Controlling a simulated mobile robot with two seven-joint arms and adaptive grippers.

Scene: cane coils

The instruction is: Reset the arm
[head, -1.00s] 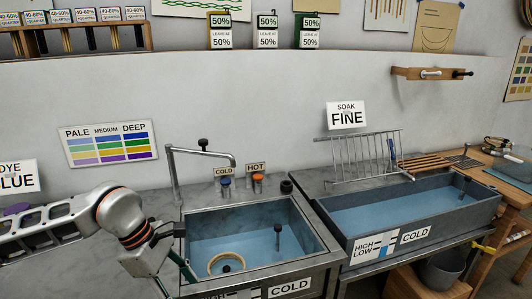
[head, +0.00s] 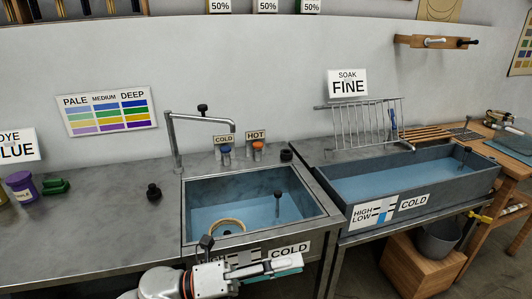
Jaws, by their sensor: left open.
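My left gripper (head: 294,264) is in front of the left sink (head: 190,212), low in the head view, and points to the right. Its jaws are open, and I see nothing held in them. My left arm comes in from the bottom edge and covers part of the sink's front panel and label. A pale cane coil (head: 214,229) lies in the water at the near left of the sink, apart from the gripper. My right gripper is not in view.
A faucet (head: 174,150) stands behind the sink, beside blue and orange knobs. A long soak trough (head: 345,221) with a wire rack (head: 365,128) is to the right. A purple jar (head: 21,187) and green object (head: 56,187) stand on the left counter, which is otherwise mostly clear.

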